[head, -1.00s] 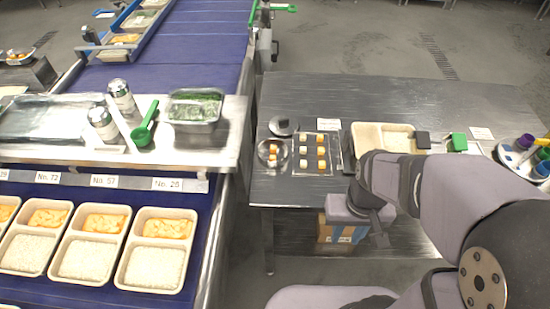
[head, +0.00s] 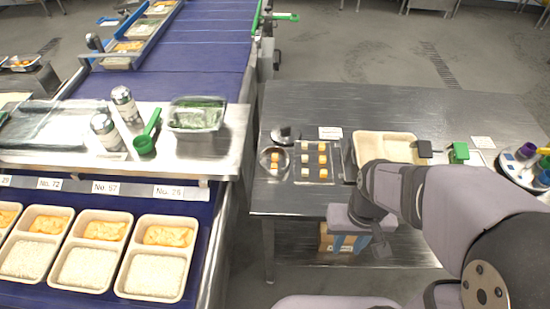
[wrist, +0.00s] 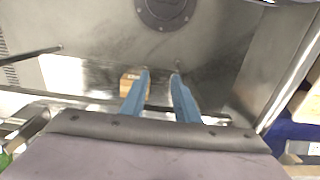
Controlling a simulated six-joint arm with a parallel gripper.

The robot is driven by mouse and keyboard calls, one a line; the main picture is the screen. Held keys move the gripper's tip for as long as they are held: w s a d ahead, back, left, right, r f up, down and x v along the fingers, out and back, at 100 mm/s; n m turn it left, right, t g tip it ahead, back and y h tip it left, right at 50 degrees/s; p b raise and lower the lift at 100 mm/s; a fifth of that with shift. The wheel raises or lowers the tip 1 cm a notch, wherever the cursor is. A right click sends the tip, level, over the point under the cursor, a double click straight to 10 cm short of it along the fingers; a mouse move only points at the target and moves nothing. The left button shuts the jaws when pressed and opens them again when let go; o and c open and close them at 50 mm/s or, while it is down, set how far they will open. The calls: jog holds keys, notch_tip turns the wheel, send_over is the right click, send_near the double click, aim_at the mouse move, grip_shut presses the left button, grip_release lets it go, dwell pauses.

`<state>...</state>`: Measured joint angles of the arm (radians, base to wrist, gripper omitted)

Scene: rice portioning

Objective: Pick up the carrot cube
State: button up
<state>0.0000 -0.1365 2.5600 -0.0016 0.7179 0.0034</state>
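Small orange carrot cubes (head: 322,160) lie in a column on the right of a flat tray (head: 313,182) on the steel table, beside a column of paler cubes (head: 305,158). A round bowl (head: 263,164) left of the tray also holds an orange cube and a pale cube. My gripper (head: 343,245) hangs at the table's front edge, to the right of and well apart from the cubes. In the wrist view my gripper's two blue fingers (wrist: 160,85) are open with nothing between them. No cube shows clearly there.
A cardboard box (head: 325,238) sits low under the table edge. Black and green objects (head: 458,152) and a caddy (head: 520,163) stand right. Meal trays (head: 155,292) line the conveyor at left.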

dwell(0.4)
jog(key=t+b, duration=0.1)
jog(key=b, duration=0.3)
send_near(274, 165)
jog(key=shift+w+f+p, duration=0.1)
jog(key=shift+f+p, duration=0.8)
jog(key=shift+f, duration=1.1)
jog(key=shift+w+f+p, duration=0.15)
jog(key=shift+f+p, duration=0.7)
jog(key=shift+f, duration=1.2)
grip_shut()
